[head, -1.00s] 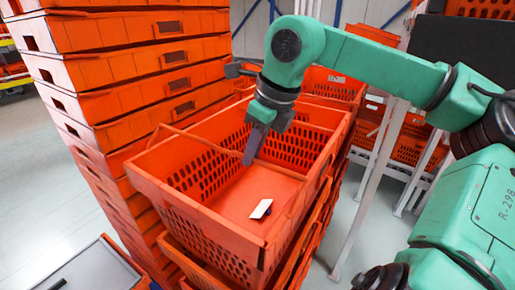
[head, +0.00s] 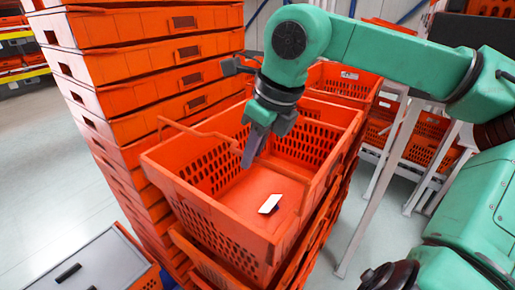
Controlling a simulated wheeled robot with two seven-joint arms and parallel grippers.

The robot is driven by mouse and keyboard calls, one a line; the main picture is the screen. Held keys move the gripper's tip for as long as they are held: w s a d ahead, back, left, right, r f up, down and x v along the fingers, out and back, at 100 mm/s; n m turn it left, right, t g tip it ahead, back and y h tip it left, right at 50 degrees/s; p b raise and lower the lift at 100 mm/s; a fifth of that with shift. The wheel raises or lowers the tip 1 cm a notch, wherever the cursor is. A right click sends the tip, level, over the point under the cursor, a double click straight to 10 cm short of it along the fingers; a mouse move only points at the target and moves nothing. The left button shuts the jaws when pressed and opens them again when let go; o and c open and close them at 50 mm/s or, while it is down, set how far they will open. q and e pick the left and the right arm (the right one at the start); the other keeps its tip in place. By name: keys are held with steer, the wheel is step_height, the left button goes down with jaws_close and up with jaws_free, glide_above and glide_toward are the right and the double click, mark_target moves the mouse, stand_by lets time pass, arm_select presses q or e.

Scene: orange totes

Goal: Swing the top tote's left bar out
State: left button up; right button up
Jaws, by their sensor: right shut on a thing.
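The top tote (head: 215,215) is an orange crate with perforated walls, standing on other totes in the middle of the head view. Its left bar (head: 192,129), a thin orange rod, rises above the left rim and runs toward my right gripper. My right gripper (head: 252,150) points down over the tote's inside and is shut on the bar; the fingers hide the grip itself. A small white and black piece (head: 270,204) lies on the tote's floor. My left gripper is not in view.
A tall stack of orange totes (head: 150,65) stands close on the left. A grey-topped box (head: 90,265) is at the lower left. More totes (head: 343,78) stand behind, with a white-legged rack (head: 395,150) on the right. Grey floor shows at the left.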

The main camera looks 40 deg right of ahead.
steer(key=s+a+f+b, duration=0.1)
steer(key=a+f+b, duration=0.1)
steer(key=a, duration=0.3)
steer(key=shift+s+a+f, duration=0.3)
steer(key=shift+a, duration=0.1)
steer(key=o, duration=1.1)
steer(key=shift+w+d, duration=0.1)
steer(key=shift+o, duration=0.2)
steer(key=shift+r, duration=0.1)
step_height(320, 180, up, 10)
steer(key=p, duration=0.7)
